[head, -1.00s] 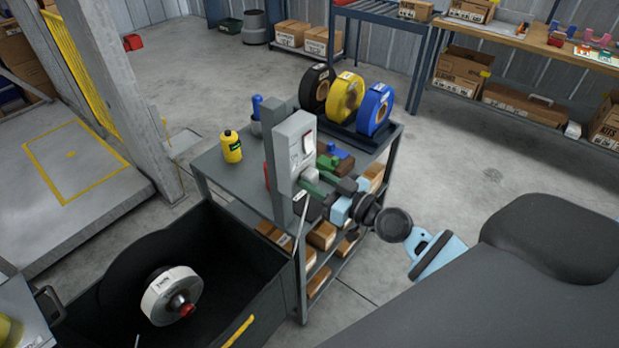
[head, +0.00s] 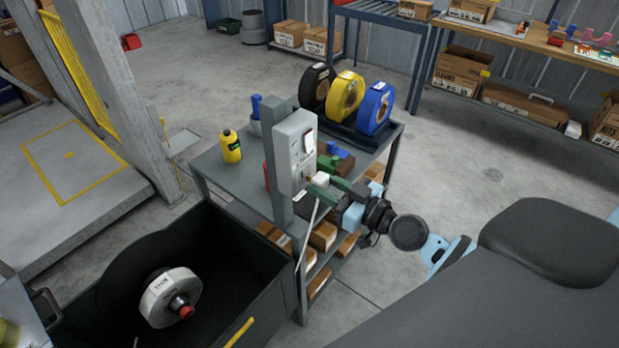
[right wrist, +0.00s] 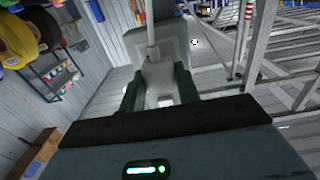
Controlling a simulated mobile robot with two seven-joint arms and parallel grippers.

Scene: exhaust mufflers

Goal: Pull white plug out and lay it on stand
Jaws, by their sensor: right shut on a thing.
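The white plug (head: 321,180) is held between the green fingers of my right gripper (head: 326,186), just right of the grey socket box (head: 293,143). It appears clear of the box face by a small gap. In the right wrist view the plug (right wrist: 158,84) sits between both fingers, with its pale cord running up from it. In the head view the cord (head: 310,232) hangs down below the plug. A dark flat surface (head: 314,208) lies below the gripper; I cannot tell whether it is the stand. My left gripper is not in view.
The socket box is on a post at the grey cart (head: 222,171). Black, yellow and blue reels (head: 376,108) stand at its back, and a yellow bottle (head: 230,147) at its left. A dark bin (head: 243,255) with a white reel is at lower left.

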